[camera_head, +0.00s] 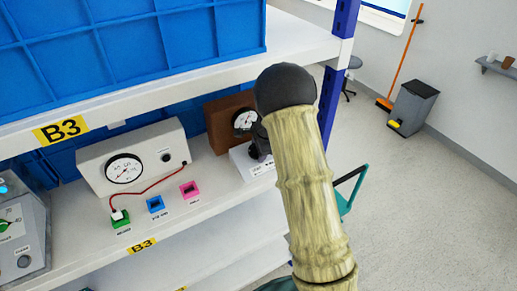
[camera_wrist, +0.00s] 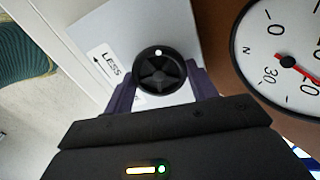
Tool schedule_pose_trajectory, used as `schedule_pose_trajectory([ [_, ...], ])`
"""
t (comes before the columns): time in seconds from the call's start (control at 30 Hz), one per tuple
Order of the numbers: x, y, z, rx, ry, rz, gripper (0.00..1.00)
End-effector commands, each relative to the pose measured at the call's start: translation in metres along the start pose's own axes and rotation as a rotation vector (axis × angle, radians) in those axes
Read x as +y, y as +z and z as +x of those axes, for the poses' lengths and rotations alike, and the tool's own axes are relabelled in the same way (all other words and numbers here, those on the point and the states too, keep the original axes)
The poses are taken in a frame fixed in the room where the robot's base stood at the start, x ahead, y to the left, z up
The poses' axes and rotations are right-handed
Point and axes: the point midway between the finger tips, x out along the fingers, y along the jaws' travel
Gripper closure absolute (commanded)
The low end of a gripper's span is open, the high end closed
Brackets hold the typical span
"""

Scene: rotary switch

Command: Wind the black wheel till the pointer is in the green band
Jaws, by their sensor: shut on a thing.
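The black wheel (camera_wrist: 160,76) sits on a pale panel (camera_wrist: 118,30) printed with an arrow and "LESS". A white dot shows near the wheel's upper rim. My gripper (camera_wrist: 161,82) is shut on the wheel, one dark purple finger on each side. A white gauge (camera_wrist: 270,30) at right in the wrist view is cut off by the frame. Its red pointer (camera_wrist: 300,68) runs from the hub toward the lower right; no green band shows in that part. In the head view, the gauge (camera_head: 245,121) sits in a brown box (camera_head: 217,132), and my arm covers most of the gripper.
A white meter box (camera_head: 140,150) with a red cable stands left on the shelf, with green, blue and pink sockets (camera_head: 189,189) before it. A grey dial box (camera_head: 22,235) is at far left. Blue crates (camera_head: 150,45) fill the upper shelf; a blue upright (camera_head: 328,100) stands right.

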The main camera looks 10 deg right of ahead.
Motion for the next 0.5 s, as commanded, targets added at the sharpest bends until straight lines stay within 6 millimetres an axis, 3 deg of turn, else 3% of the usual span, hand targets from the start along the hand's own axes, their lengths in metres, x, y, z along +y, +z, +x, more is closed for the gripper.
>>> schedule_pose_trajectory([
  [0.13,-0.0009,-0.0009,-0.0005,0.002,-0.003,0.000,0.66],
  [0.17,-0.0009,-0.0009,-0.0005,0.002,-0.003,-0.001,0.39],
  [0.27,-0.0007,-0.0007,-0.0004,0.002,-0.002,-0.001,0.21],
  [0.5,-0.0003,-0.0002,-0.0002,0.001,-0.001,-0.002,0.21],
])
